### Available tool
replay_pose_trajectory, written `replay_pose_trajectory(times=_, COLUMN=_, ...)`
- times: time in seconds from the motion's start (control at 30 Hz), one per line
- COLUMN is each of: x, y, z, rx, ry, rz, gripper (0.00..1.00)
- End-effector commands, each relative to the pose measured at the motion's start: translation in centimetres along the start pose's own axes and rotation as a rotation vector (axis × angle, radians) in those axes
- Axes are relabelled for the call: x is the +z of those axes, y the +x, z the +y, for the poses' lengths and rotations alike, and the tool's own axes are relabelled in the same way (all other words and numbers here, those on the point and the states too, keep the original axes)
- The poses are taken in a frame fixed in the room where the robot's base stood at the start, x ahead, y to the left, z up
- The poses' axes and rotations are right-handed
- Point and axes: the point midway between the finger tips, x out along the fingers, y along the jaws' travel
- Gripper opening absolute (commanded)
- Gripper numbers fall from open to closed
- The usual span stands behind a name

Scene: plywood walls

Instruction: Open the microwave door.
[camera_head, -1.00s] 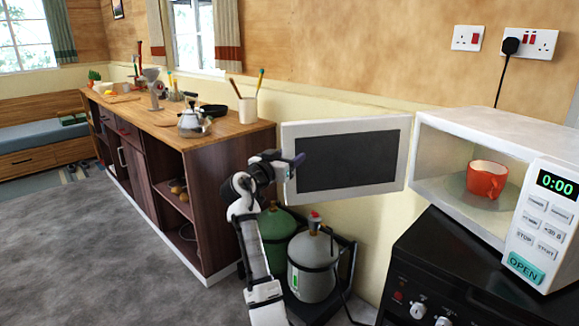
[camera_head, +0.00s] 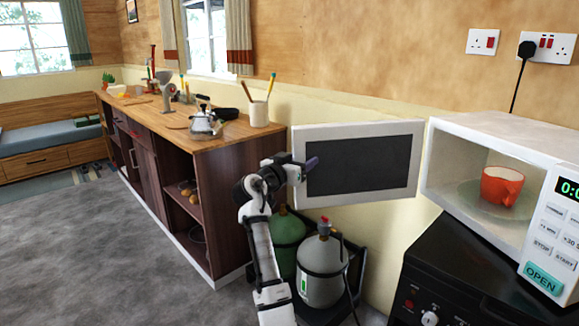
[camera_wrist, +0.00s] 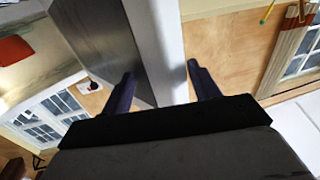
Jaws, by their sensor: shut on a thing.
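The white microwave (camera_head: 500,135) sits on a black stove at the right. Its door (camera_head: 362,163), a white frame around a dark panel, is swung wide open to the left and stands out over the gas bottles. My gripper (camera_head: 306,165) is at the door's free left edge. In the wrist view, the fingers of my gripper (camera_wrist: 163,85) lie on either side of the white door edge (camera_wrist: 170,45), shut on it. An orange-red mug (camera_head: 501,185) stands inside the open microwave. The green OPEN button (camera_head: 544,278) shows on its front panel.
The black stove (camera_head: 450,265) is under the microwave. Green (camera_head: 287,232) and grey (camera_head: 320,270) gas bottles stand below the door, near my arm. A wooden counter (camera_head: 240,136) with a kettle and other items runs along the left wall.

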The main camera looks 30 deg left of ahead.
Motion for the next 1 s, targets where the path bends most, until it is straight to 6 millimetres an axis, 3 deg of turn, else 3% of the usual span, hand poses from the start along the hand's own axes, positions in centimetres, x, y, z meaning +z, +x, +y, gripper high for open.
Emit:
replay_pose_trajectory(times=0.13, x=0.3, y=-1.6, z=0.6, rx=0.011, ry=0.003, rz=-0.002, gripper=0.51)
replay_pose_trajectory(times=0.4, x=0.3, y=-8.2, z=0.0, rx=-0.002, ry=0.002, rz=0.002, gripper=0.51)
replay_pose_trajectory(times=0.6, x=0.1, y=-11.9, z=-0.1, rx=-0.003, ry=0.0, rz=0.003, gripper=0.51)
replay_pose_trajectory(times=0.8, x=0.1, y=-13.5, z=-0.2, rx=-0.004, ry=-0.002, rz=0.002, gripper=0.51)
replay_pose_trajectory(times=1.0, x=0.0, y=-13.7, z=-0.2, rx=-0.004, ry=-0.002, rz=0.002, gripper=0.51)
